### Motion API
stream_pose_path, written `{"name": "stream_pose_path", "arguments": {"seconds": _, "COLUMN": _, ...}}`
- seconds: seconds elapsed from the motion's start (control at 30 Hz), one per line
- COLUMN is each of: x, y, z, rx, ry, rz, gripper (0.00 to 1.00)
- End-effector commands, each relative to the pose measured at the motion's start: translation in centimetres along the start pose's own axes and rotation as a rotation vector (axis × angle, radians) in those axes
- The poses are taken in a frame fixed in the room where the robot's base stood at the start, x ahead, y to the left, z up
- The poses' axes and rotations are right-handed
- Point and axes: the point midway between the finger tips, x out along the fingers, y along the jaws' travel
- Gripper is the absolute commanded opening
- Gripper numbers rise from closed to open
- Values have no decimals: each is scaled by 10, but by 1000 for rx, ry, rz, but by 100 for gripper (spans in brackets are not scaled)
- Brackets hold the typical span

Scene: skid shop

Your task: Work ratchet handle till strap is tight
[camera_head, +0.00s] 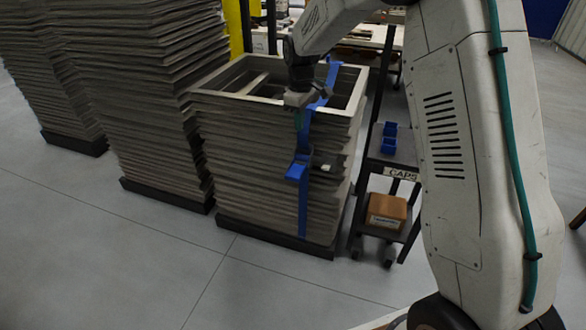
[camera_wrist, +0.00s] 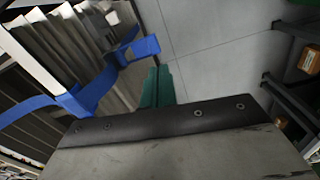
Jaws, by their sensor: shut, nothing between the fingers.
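A blue strap (camera_head: 303,212) runs over the top of a stack of grey frames (camera_head: 250,165) and down its front side. The ratchet (camera_head: 297,169), with a blue handle, sits on the strap partway down that side. In the wrist view the blue ratchet handle (camera_wrist: 138,49) and the strap (camera_wrist: 30,106) lie left of my fingers. My gripper (camera_head: 299,118) is at the stack's top front edge, above the ratchet, with green fingers pointing down. In the wrist view the fingers (camera_wrist: 157,84) are together and empty, and look apart from the handle. I cannot tell how taut the strap is.
Taller stacks (camera_head: 150,90) stand to the left on dark bases. A dark cart with a CAPS label (camera_head: 400,174), blue bins (camera_head: 388,138) and a brown box (camera_head: 386,211) stands close on the right. The grey floor (camera_head: 120,250) in front is clear.

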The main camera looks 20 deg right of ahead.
Motion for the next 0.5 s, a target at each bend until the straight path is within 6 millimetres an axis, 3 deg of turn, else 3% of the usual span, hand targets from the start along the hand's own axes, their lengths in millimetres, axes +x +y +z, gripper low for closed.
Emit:
{"name": "stream_pose_path", "arguments": {"seconds": 0.03, "x": 22, "y": 8, "z": -10, "rx": -29, "ry": -6, "rz": -6, "gripper": 0}}
{"name": "stream_pose_path", "arguments": {"seconds": 0.2, "x": 65, "y": 26, "z": -30, "rx": -102, "ry": -10, "rz": -12, "gripper": 0}}
{"name": "stream_pose_path", "arguments": {"seconds": 0.3, "x": 76, "y": 30, "z": -36, "rx": -122, "ry": -10, "rz": -12, "gripper": 0}}
{"name": "stream_pose_path", "arguments": {"seconds": 0.5, "x": 79, "y": 31, "z": -37, "rx": -128, "ry": -10, "rz": -12, "gripper": 0}}
